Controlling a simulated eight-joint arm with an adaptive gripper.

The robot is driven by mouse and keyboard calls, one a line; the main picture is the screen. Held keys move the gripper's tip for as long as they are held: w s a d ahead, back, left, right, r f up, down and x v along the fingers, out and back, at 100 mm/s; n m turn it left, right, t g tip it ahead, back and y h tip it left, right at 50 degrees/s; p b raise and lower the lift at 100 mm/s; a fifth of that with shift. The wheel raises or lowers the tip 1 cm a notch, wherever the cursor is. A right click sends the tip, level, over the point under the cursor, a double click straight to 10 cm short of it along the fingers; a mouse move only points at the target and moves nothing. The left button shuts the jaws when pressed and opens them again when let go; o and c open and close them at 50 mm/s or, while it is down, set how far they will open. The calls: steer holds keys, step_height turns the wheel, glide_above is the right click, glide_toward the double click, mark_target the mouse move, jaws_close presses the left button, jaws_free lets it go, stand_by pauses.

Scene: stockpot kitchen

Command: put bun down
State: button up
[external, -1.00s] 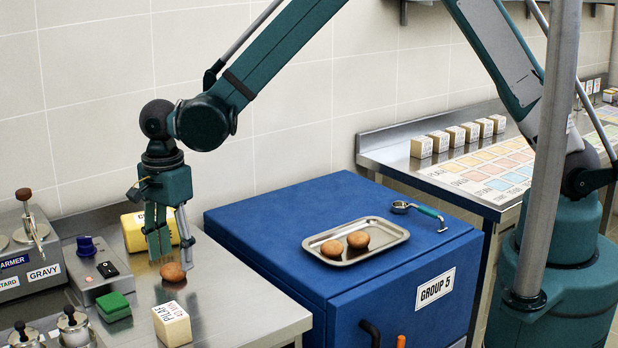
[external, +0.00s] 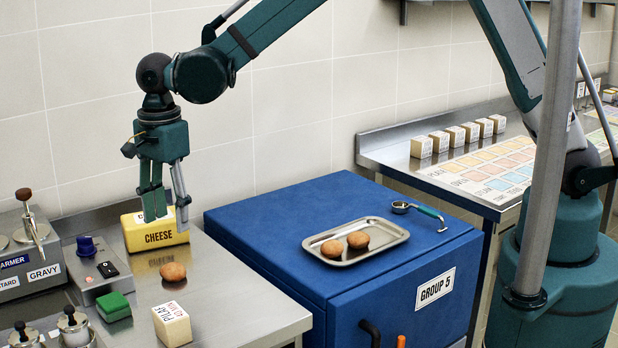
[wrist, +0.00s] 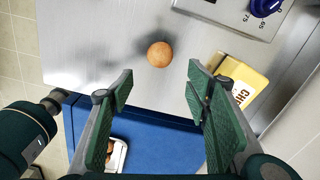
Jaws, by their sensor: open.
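A round brown bun (external: 173,272) rests on the steel counter (external: 225,290), in front of the yellow cheese block. It also shows in the wrist view (wrist: 160,54), beyond my fingertips with bare steel around it. My gripper (external: 168,212) is open and empty, raised above the counter and clear of the bun. In the wrist view its two green-padded fingers (wrist: 158,85) are spread wide with nothing between them. Two more buns (external: 345,244) lie on a metal tray (external: 395,232) on the blue cabinet.
A yellow block marked CHEESE (external: 158,237) stands behind the bun. A pilaf box (external: 172,325) is in front, a green block (external: 114,307) and a control box with a blue knob (external: 100,270) at left. The blue cabinet (external: 270,225) stands to the right.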

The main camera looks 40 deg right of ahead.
stand_by(0.8)
steer(key=w+d+r+n+t, duration=0.1)
steer(key=d+r+n, duration=0.1)
steer(key=d+r, duration=0.65)
steer(key=d+r+n+t+y, duration=0.1)
steer(key=d+r+n, duration=0.15)
steer(key=d, duration=1.05)
steer(key=w+d+r+n+t, duration=0.1)
steer(key=d+r+n, duration=0.1)
steer(key=d+r, duration=0.65)
steer(key=s+d+n+t, duration=0.1)
steer(key=s+d, duration=0.4)
steer(key=d, duration=0.5)
steer(key=s+d+n+t, duration=0.1)
steer(key=s+d+n, duration=0.3)
steer(key=d, duration=0.6)
steer(key=s+d+f+n+t+h, duration=0.1)
steer(key=s+d+n+t, duration=0.1)
steer(key=s+d, duration=0.6)
steer(key=d+n, duration=0.1)
steer(key=d, duration=0.2)
steer(key=shift+s, duration=0.2)
steer(key=shift+o, duration=0.5)
steer(key=shift+a+f+n, duration=0.1)
steer(key=shift+f+n, duration=0.05)
steer(key=shift+n, duration=0.1)
